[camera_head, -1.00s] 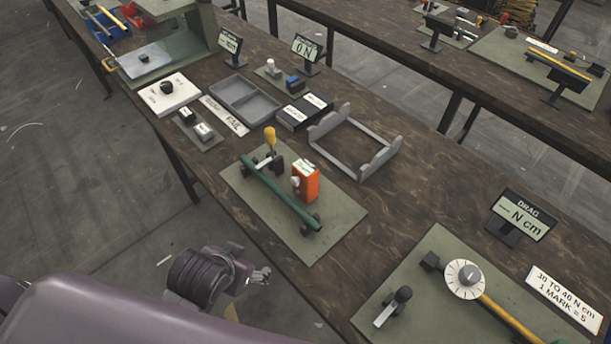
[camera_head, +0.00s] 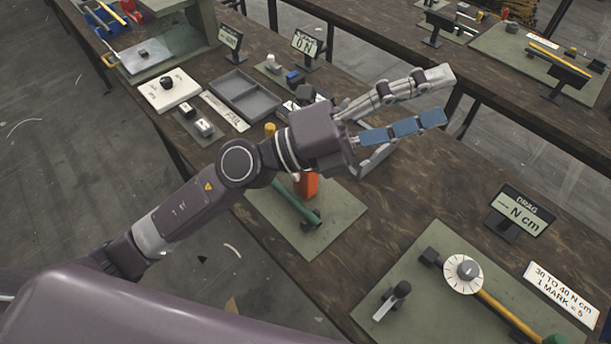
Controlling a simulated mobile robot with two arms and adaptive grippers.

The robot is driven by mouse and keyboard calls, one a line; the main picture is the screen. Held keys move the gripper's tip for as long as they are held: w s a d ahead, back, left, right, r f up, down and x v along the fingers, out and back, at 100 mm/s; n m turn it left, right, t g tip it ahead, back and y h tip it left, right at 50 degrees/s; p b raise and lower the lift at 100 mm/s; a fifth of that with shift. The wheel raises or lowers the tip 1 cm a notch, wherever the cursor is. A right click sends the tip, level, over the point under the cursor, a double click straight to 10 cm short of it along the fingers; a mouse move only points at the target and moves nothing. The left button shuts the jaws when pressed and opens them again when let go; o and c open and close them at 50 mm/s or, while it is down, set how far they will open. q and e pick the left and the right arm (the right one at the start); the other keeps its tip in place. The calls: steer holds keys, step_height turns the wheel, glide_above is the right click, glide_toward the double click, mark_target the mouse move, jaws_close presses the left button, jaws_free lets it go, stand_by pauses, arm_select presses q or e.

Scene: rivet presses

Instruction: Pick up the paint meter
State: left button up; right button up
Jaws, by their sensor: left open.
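No readable label names the paint meter, so I cannot tell for certain which thing it is. An orange box (camera_head: 307,186) stands on a green mat (camera_head: 336,222) beside a dark green bar (camera_head: 297,207); my left arm hides its upper part. A yellow-topped handle (camera_head: 270,128) shows just behind my arm. My right gripper is not in view.
A drag display (camera_head: 519,212) and a dial with a yellow handle (camera_head: 463,271) are at the right.

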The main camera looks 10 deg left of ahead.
arm_select(q)
step_height(320, 180, down, 5)
steer(key=s+d+m+g+y, duration=0.2)
steer(key=m+g, duration=0.2)
steer(key=m, duration=0.1)
steer(key=m+y, duration=0.3)
steer(key=y, duration=1.3)
glide_above(297, 175)
steer(key=f, duration=2)
steer(key=shift+w+f, duration=0.1)
steer(key=shift+w, duration=0.1)
steer(key=p+x, duration=0.1)
steer(key=x, duration=0.2)
steer(key=p+x, duration=0.2)
steer(key=x, duration=0.1)
steer(key=shift+w+a, duration=0.15)
steer(key=shift+a, duration=0.05)
steer(key=shift+w+d+f+p, duration=0.15)
steer(key=shift+w+f+p, duration=0.15)
steer(key=shift+f, duration=0.35)
steer(key=shift+c, duration=0.6)
